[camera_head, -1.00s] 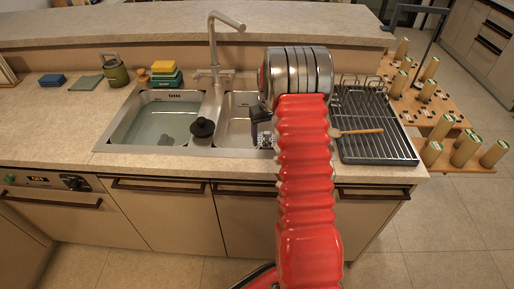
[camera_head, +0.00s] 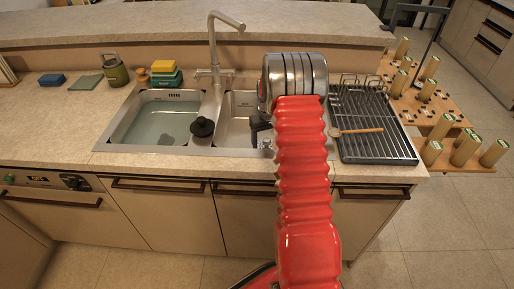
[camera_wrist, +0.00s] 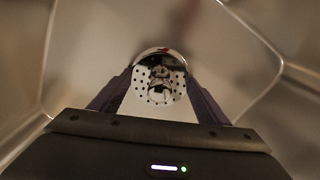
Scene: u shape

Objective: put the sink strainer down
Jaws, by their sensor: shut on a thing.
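The sink strainer (camera_wrist: 160,84) is a small round shiny metal piece with holes. In the wrist view it sits between the two purple-dark fingers of my gripper (camera_wrist: 162,100), which is shut on it. In the head view my gripper (camera_head: 260,136) reaches down into the right-hand sink basin (camera_head: 236,128), partly hidden by my arm. A bit of the strainer shows there too (camera_head: 265,145). In the wrist view the metal basin walls surround the strainer; I cannot tell whether it touches the basin floor.
The left basin (camera_head: 160,122) holds water. A black plunger-like item (camera_head: 202,128) stands at the divider, near the tall faucet (camera_head: 214,50). A black dish rack (camera_head: 372,135) with a wooden spoon (camera_head: 355,131) lies to the right. Sponges (camera_head: 165,72) and a green canister (camera_head: 115,72) stand behind left.

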